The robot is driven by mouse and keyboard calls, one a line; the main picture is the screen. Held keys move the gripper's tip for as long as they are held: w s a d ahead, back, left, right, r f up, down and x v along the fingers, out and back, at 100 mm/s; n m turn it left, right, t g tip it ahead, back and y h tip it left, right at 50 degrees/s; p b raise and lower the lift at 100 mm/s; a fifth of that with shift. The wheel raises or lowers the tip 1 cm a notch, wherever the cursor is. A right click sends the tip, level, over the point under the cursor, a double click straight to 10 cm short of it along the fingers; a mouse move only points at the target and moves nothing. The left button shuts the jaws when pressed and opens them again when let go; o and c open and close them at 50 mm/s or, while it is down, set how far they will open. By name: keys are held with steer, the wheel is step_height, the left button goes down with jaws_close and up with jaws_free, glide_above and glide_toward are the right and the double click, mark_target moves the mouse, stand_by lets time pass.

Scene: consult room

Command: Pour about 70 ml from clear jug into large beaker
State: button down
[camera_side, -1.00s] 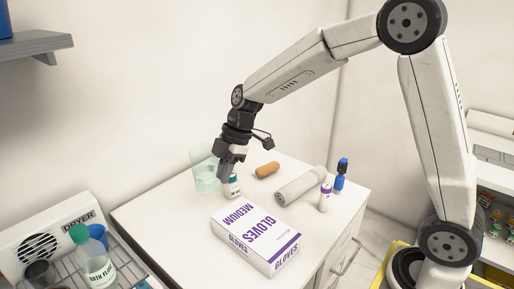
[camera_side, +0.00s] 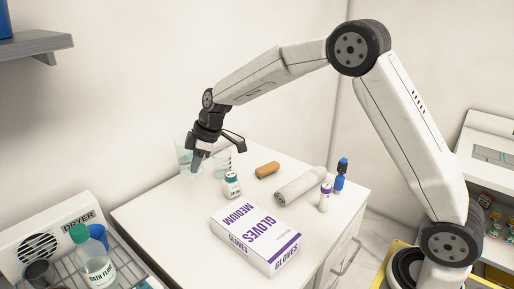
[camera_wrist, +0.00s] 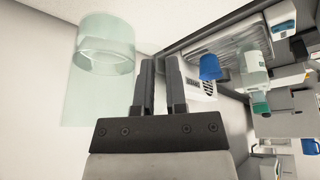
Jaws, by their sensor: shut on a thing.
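The clear jug (camera_side: 184,152), tinted pale green, is in my gripper (camera_side: 197,163) at the back left of the white table. It looks about upright in the side view. The clear large beaker (camera_side: 223,162) stands to the right of the jug and gripper, partly hidden by my gripper. In the wrist view the jug (camera_wrist: 100,45) is left of my gripper (camera_wrist: 160,70), whose fingers are close together. The exact grip spot on the jug and any liquid level are unclear.
On the table (camera_side: 150,218) stand a small teal-capped bottle (camera_side: 232,186), an orange-brown object (camera_side: 267,170), a white roll (camera_side: 300,187), a purple-capped bottle (camera_side: 325,198), a blue bottle (camera_side: 341,178) and a gloves box (camera_side: 255,238). A dryer rack (camera_side: 70,250) is at left. The table's left part is clear.

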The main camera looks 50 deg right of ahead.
mark_target(181, 164)
steer(key=w+m, duration=0.1)
steer(key=w, duration=0.1)
steer(key=w+f+m, duration=0.1)
steer(key=w, duration=0.1)
steer(key=w+f+m+t+h, duration=0.1)
steer(key=shift+w+a+m, duration=0.2)
steer(key=shift+w+m, duration=0.1)
steer(key=shift+w, duration=0.1)
steer(key=shift+w+a+f+m+h, duration=0.2)
steer(key=shift+w+f+m+h, duration=0.55)
steer(key=shift+w+f+m, duration=0.8)
steer(key=shift+w+a+f+m+h, duration=0.15)
steer(key=shift+w+f+m+h, duration=0.7)
steer(key=shift+w+m, duration=1.25)
steer(key=shift+w+a+f+m+h, duration=0.2)
steer(key=shift+w+f+m+h, duration=0.5)
steer(key=shift+w+f+m, duration=1.15)
steer(key=shift+s+r+m, duration=0.45)
steer(key=shift+s+m, duration=0.05)
steer(key=shift+m, duration=0.2)
steer(key=shift+r, duration=0.1)
